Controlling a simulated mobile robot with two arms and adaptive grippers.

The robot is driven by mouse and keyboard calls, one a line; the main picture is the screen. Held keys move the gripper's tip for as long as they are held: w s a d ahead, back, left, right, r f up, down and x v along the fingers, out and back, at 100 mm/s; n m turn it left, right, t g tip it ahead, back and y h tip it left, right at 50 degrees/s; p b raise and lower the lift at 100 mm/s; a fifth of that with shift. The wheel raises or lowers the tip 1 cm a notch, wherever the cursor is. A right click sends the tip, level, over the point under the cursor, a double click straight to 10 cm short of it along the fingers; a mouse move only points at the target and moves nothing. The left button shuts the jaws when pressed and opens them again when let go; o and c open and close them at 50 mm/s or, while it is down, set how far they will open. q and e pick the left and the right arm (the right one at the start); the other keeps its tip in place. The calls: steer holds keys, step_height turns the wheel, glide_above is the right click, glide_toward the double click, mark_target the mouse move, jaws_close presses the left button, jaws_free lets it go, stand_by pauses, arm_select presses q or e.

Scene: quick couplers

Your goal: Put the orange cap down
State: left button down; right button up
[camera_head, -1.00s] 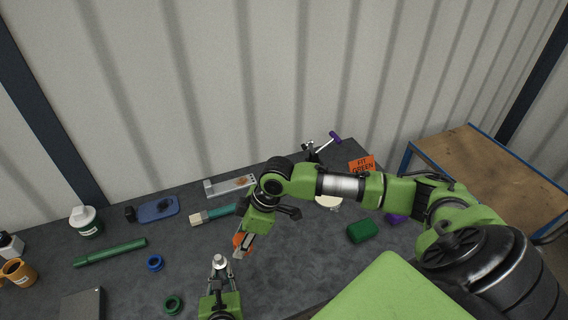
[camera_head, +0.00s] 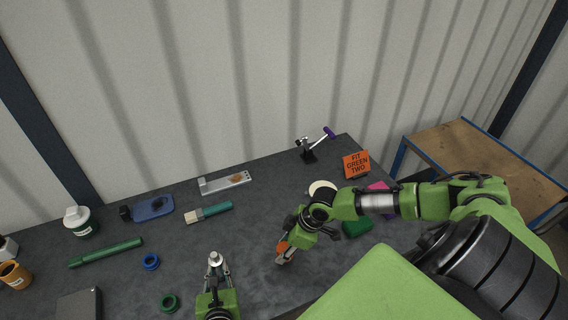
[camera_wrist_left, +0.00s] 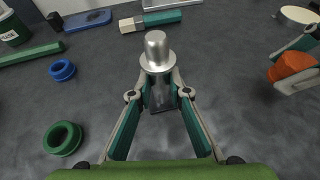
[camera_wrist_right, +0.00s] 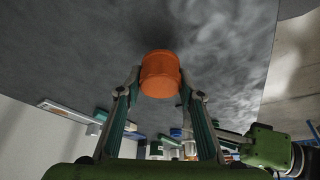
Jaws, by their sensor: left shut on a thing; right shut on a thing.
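The orange cap (camera_wrist_right: 160,74) is a short cylinder between the fingertips of my right gripper (camera_wrist_right: 162,88) in the right wrist view. In the head view the cap (camera_head: 282,247) is low over the bench, right of centre; I cannot tell whether it touches the top. My left gripper (camera_head: 215,271) is shut on a silver metal coupler (camera_wrist_left: 157,52), held upright with its narrow end up. The cap also shows at the right of the left wrist view (camera_wrist_left: 290,66), apart from my left gripper.
Green ring (camera_head: 169,303) and blue ring (camera_head: 151,262) lie left of my left gripper. A brush (camera_head: 208,212) and a metal bracket (camera_head: 225,183) lie behind. A green block (camera_head: 357,228) and a sign reading "FIT GREEN TWO" (camera_head: 356,164) are at right. The bench between the grippers is clear.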

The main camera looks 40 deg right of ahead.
arm_select(q)
steer(key=shift+s+a+f, duration=0.1)
steer(key=shift+s+f, duration=0.05)
steer(key=shift+f, duration=0.15)
arm_select(e)
steer(key=shift+f, duration=1.2)
steer(key=shift+f, duration=0.1)
steer(key=o, duration=1.2)
steer(key=v, duration=1.2)
steer(key=shift+a, duration=0.1)
arm_select(q)
steer(key=c, duration=1.8)
jaws_free()
steer(key=shift+r, duration=0.1)
arm_select(e)
steer(key=shift+w, duration=0.1)
